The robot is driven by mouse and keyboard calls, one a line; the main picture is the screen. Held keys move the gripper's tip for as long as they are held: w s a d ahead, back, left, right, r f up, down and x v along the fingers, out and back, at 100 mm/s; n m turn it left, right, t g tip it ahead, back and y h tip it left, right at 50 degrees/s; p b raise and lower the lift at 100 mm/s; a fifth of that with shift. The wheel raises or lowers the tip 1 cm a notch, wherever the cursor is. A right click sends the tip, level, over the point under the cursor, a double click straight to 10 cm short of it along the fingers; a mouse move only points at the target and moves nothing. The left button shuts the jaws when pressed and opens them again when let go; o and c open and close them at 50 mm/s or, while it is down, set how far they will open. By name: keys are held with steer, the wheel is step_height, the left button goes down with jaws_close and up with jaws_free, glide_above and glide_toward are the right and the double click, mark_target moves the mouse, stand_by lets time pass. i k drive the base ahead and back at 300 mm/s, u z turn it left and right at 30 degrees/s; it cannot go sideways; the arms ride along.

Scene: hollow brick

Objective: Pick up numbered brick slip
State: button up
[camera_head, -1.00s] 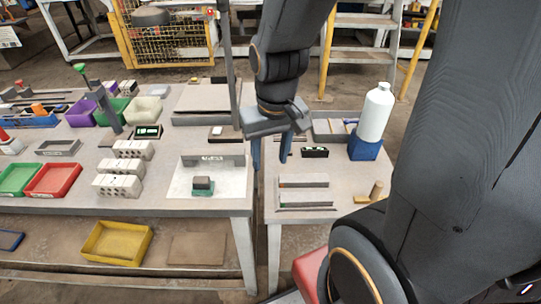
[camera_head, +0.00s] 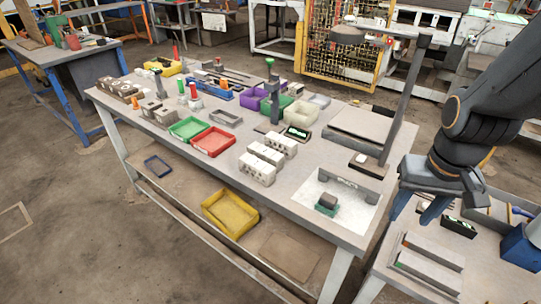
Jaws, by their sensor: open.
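I cannot make out a number on any slip at this size. A small dark block (camera_head: 328,199) rests on a green base, on a white sheet (camera_head: 348,216) at the near right of the long table. A grey bracket-like piece (camera_head: 349,184) with faint marks stands behind it. Several pale hollow bricks (camera_head: 257,168) stand in a row left of the sheet. My gripper (camera_head: 412,212) points down with its two fingers apart and nothing visible between them. It is right of the sheet, over the left part of the side table.
Green (camera_head: 190,128) and red (camera_head: 213,142) trays sit on the long table (camera_head: 285,205). A yellow bin (camera_head: 230,213) is on the lower shelf. A tall dark post (camera_head: 401,105) rises near my gripper. Grey strips (camera_head: 428,262) and a dark labelled piece (camera_head: 459,227) lie on the side table.

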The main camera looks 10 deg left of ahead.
mark_target(276, 160)
steer(key=k, duration=0.5)
steer(key=u, duration=2.1)
steer(key=i, duration=1.55)
steer(key=z, duration=2.8)
